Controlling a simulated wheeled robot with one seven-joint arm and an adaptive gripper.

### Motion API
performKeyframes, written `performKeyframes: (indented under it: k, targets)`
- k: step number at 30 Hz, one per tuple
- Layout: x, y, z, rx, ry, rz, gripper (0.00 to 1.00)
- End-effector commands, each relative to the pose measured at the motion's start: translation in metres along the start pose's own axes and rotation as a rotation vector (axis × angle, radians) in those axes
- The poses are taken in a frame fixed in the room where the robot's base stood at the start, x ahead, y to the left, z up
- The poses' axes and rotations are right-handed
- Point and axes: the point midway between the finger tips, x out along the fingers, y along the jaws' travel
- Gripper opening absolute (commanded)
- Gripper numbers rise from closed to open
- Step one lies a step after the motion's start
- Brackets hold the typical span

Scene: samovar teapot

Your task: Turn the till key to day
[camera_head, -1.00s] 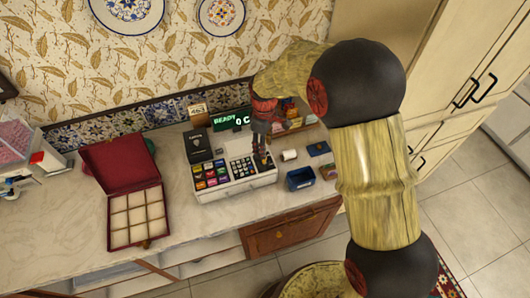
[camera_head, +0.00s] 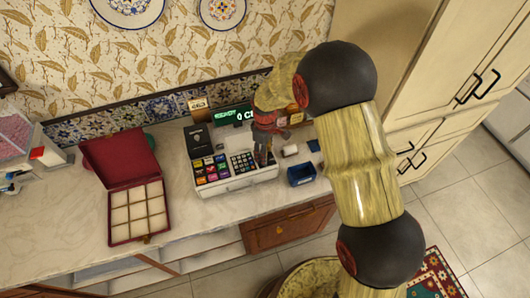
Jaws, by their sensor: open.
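The till (camera_head: 232,180) stands on the counter, with a light body, coloured keys on its left, a dark number pad (camera_head: 243,162) and a green-lit display (camera_head: 235,114) at the back. My gripper (camera_head: 263,158) points down over the right end of the till, beside the number pad. It is open. I cannot tell whether its fingers touch the till. The till key cannot be made out; the gripper covers that part of the till.
An open red box (camera_head: 112,222) with cream compartments lies left of the till. A dark blue bin (camera_head: 301,175) and a small white item (camera_head: 290,150) stand to its right. A small sign (camera_head: 197,104) is behind it.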

Motion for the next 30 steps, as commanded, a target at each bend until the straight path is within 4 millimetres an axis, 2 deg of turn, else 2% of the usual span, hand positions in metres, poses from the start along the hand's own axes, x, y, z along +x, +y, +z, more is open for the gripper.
performKeyframes:
  k: [22,30]
  targets:
    - [-0.0003,0.0,0.0,0.0,0.0,0.0,0.0]
    - [-0.0003,0.0001,0.0,0.012,0.0,0.0,0.0]
